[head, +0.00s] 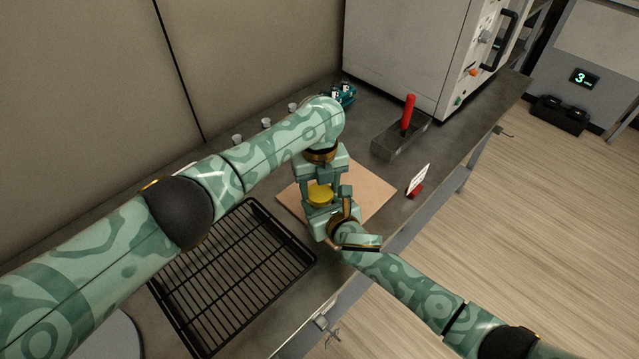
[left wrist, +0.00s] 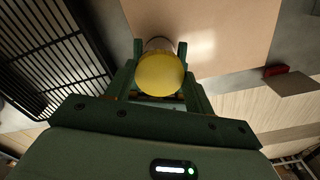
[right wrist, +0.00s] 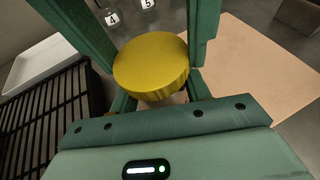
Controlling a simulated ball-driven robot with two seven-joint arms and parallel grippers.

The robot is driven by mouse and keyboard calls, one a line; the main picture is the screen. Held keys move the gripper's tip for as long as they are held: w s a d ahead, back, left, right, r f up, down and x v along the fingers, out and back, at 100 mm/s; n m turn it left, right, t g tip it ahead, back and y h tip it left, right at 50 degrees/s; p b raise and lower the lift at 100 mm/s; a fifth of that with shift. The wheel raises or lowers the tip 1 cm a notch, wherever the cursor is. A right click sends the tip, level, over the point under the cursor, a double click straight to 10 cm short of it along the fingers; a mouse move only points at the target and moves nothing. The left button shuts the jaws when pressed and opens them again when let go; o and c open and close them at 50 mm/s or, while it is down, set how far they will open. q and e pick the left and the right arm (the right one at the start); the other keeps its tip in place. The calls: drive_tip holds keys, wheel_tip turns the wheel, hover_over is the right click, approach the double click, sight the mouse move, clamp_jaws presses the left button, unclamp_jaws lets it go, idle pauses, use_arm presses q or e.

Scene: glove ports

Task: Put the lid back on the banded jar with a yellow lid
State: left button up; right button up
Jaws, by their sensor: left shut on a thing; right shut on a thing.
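The yellow lid (head: 319,194) is between the fingers of my left gripper (head: 320,187), which reaches down from above and is shut on it. The lid's round top faces the camera in the left wrist view (left wrist: 160,74) and its ridged side shows in the right wrist view (right wrist: 152,66). The pale jar body (left wrist: 158,45) shows just beyond the lid. My right gripper (head: 333,212) comes in low from the front and is shut on the jar. Lid and jar look in line; I cannot tell whether they touch. The jar's bands are mostly hidden.
A tan mat (head: 372,193) lies under the grippers. A black wire rack (head: 235,275) is to the left. A grey block with a red handle (head: 408,115) and a small sign (head: 418,180) stand to the right. Several small cups (head: 266,123) line the back wall. A large cabinet (head: 405,50) stands behind.

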use_arm(q)
drive_tip(key=shift+f, duration=0.1)
drive_tip(key=shift+f, duration=0.1)
drive_tip(key=m, duration=0.6)
drive_tip(key=shift+m, duration=0.3)
drive_tip(key=o, duration=0.9)
drive_tip(key=shift+d, duration=0.1)
drive_tip(key=shift+o, duration=0.2)
drive_tip(key=shift+r, duration=2.3)
drive_tip(key=shift+c, duration=0.4)
